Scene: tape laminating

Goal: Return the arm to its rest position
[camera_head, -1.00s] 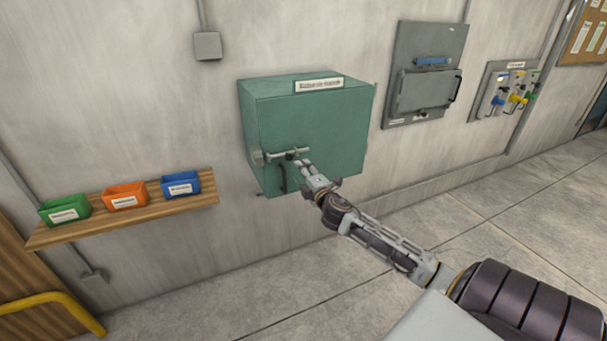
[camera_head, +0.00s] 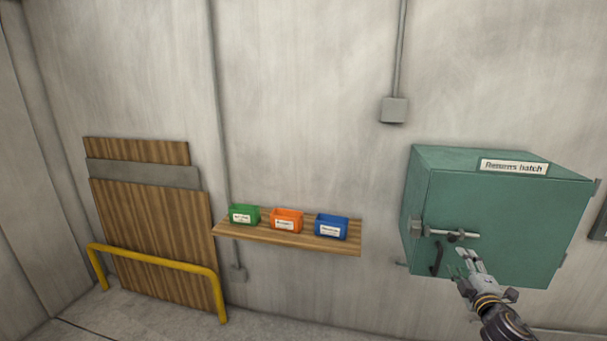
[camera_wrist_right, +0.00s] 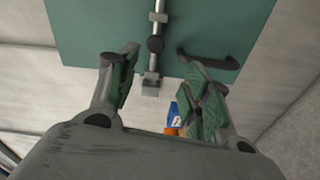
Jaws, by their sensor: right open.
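My right gripper (camera_head: 468,264) is in front of the lower left part of the green wall cabinet (camera_head: 520,215), just below its latch bar. In the right wrist view the two fingers of the right gripper (camera_wrist_right: 165,85) stand apart with nothing between them. The latch bar (camera_head: 452,234) lies across the cabinet door at its left side, and it also shows in the right wrist view (camera_wrist_right: 158,17). A dark handle (camera_head: 437,257) is below the bar; the gripper appears apart from both. My left gripper is not in view.
A wooden shelf (camera_head: 250,235) left of the cabinet carries a green bin (camera_head: 245,214), an orange bin (camera_head: 287,221) and a blue bin (camera_head: 331,227). Wooden boards (camera_head: 150,230) lean at the left wall behind a yellow rail (camera_head: 160,262). The wall between shelf and cabinet is bare.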

